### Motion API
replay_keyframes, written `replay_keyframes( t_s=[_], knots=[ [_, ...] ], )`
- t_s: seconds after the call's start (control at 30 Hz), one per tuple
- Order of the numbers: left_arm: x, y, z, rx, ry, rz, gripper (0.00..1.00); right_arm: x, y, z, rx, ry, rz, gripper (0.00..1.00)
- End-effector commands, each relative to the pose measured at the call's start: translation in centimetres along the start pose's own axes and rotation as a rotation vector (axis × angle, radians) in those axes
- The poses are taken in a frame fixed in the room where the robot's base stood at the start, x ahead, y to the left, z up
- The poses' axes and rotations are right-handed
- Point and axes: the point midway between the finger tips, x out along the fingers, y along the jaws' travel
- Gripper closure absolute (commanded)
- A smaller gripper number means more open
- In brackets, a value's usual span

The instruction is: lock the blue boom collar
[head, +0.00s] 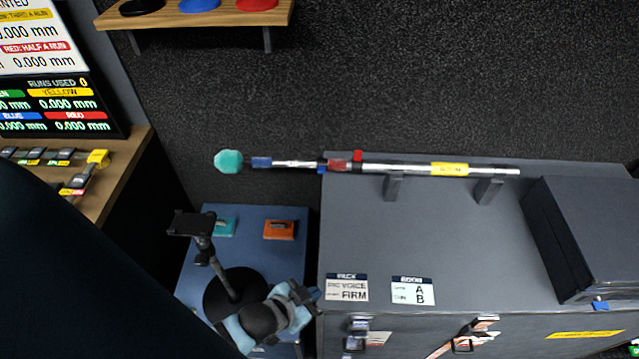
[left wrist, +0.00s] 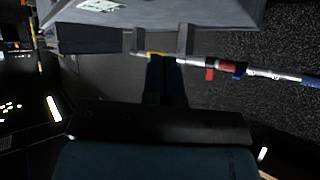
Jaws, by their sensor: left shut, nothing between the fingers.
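A silver boom pole (head: 400,168) lies level across two dark cradles on the grey cabinet, its left part overhanging. A blue collar (head: 261,162) sits near the teal tip; it also shows at the right edge of the left wrist view (left wrist: 311,82).
A black box (head: 590,235) stands at the cabinet's right. Cards (head: 347,288) lie at its front edge. A wooden shelf (head: 200,12) is above. The cabinet top before the pole is mostly clear.

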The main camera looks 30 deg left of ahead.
Motion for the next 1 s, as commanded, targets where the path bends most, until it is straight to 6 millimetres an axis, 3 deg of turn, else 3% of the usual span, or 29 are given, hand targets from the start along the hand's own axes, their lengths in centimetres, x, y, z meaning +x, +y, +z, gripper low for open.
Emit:
replay_keyframes(
  t_s=[0.17,0.27,0.43,0.6,0.8,1.0],
  knots=[
    [4.9,-2.8,2.5,0.488,-0.07,-0.133,1.0,2.5,0.1,2.7,0.006,0.001,-0.002,0.26],
    [7.7,-5.5,3.2,0.865,-0.153,-0.255,1.0,3.8,0.1,4.0,0.011,0.006,-0.005,0.26],
    [11.3,-10.4,2.5,1.473,-0.363,-0.502,1.0,5.7,-0.2,6.6,0.024,-0.002,-0.011,0.26],
    [13.1,-14.1,-0.3,1.982,-0.67,-0.785,1.0,7.5,-0.4,8.8,0.038,-0.006,-0.018,0.26],
    [13.3,-15.8,-3.9,2.317,-1.038,-1.057,1.0,8.7,-0.5,10.2,0.05,-0.01,-0.021,0.26],
    [13.0,-15.9,-5.5,2.41,-1.206,-1.166,1.0,9.1,-0.6,10.3,0.055,-0.005,-0.022,0.26]
  ],
)
